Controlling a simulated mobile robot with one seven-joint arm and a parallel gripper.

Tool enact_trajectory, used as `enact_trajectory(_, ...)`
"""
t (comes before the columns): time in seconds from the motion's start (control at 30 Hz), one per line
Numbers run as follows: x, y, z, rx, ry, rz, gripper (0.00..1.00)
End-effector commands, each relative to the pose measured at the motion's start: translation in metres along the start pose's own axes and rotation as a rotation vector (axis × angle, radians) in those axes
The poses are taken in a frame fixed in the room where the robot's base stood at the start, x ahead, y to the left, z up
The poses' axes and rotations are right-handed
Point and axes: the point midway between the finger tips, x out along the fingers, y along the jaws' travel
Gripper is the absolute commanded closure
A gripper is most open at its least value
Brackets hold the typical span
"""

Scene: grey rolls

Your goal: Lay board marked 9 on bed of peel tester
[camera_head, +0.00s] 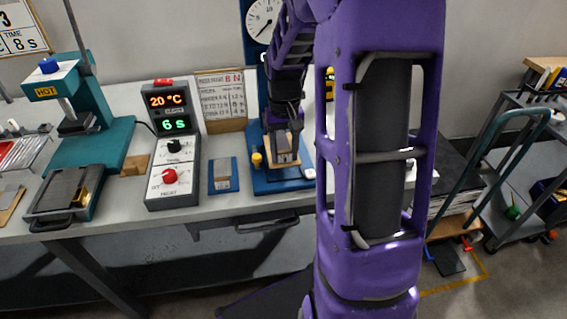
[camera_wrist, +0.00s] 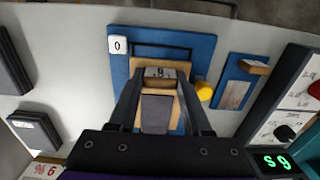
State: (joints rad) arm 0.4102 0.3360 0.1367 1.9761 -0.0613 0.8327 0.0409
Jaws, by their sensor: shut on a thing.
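The label carries one digit, too small to read surely. The board is over the blue peel tester bed (camera_wrist: 121,72). I cannot tell whether it touches the bed. In the head view the board (camera_head: 283,158) shows below my gripper (camera_head: 284,140), above the tester's blue base (camera_head: 266,184). The tester's dial (camera_head: 262,17) stands behind, partly hidden by my arm.
A yellow knob (camera_wrist: 204,90) sits close beside the board. A blue plate (camera_head: 223,184) with another small piece lies to the left. A control box (camera_head: 173,165) reads 20 °C and 6 s. A teal hot press (camera_head: 85,140) stands further left. A trolley (camera_head: 520,150) is at right.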

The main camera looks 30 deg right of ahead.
Motion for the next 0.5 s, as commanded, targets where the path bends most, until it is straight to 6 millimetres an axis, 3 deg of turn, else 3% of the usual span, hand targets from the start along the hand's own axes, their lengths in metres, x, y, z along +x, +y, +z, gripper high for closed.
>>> enact_trajectory(0.27, 0.036, -0.001, 0.001, -0.001, -0.003, -0.001, 1.00)
enact_trajectory(0.5, 0.036, -0.001, 0.000, -0.001, 0.001, -0.001, 1.00)
